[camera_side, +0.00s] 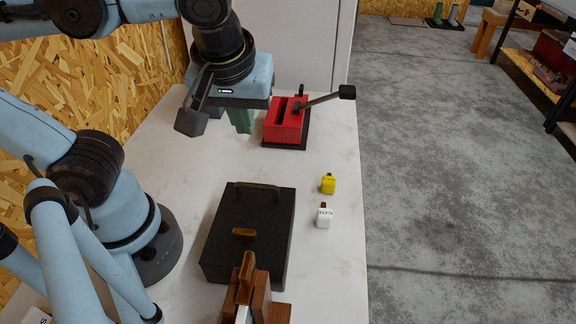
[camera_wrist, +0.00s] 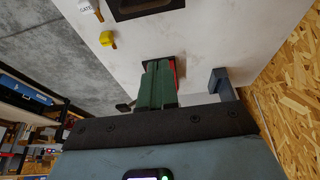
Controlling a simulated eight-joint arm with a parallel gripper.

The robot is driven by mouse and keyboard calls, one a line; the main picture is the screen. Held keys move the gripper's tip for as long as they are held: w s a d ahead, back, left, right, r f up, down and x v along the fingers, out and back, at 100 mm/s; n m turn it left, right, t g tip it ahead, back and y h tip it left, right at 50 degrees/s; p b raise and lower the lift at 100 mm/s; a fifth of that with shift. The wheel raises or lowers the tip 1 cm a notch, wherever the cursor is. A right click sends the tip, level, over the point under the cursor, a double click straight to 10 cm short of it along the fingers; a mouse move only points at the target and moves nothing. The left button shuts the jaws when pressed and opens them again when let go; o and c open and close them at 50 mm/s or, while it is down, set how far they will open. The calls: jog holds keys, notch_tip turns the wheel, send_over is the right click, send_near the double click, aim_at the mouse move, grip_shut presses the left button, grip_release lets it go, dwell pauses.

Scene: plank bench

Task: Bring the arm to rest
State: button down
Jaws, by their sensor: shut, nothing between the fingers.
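My gripper (camera_side: 241,127) hangs over the far part of the white bench top (camera_side: 180,160), just left of the red lever box. Its green fingers are together with nothing between them, and they also show closed in the wrist view (camera_wrist: 158,66). They look clear of the bench surface. The red box (camera_side: 285,122) stands on a dark base, with a black lever reaching out to the right. In the wrist view only a red sliver of the box (camera_wrist: 177,68) shows behind my fingers.
A black lidded box (camera_side: 262,222) with a handle lies mid-bench. A yellow item (camera_side: 328,184) and a white labelled item (camera_side: 324,216) stand to its right. A wooden object (camera_side: 262,302) is at the near edge. Bare bench lies between the black and red boxes.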

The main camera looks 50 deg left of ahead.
jog(key=w+a+f+m+t+h, duration=0.2)
jog(key=w+a+f+m+t, duration=0.2)
jog(key=w+m, duration=0.3)
jog(key=shift+w+a+f+m+h, duration=0.3)
jog(key=shift+a+f+m+h, duration=0.1)
jog(key=shift+a+f+m, duration=0.55)
jog(key=c, duration=1.8)
grip_release()
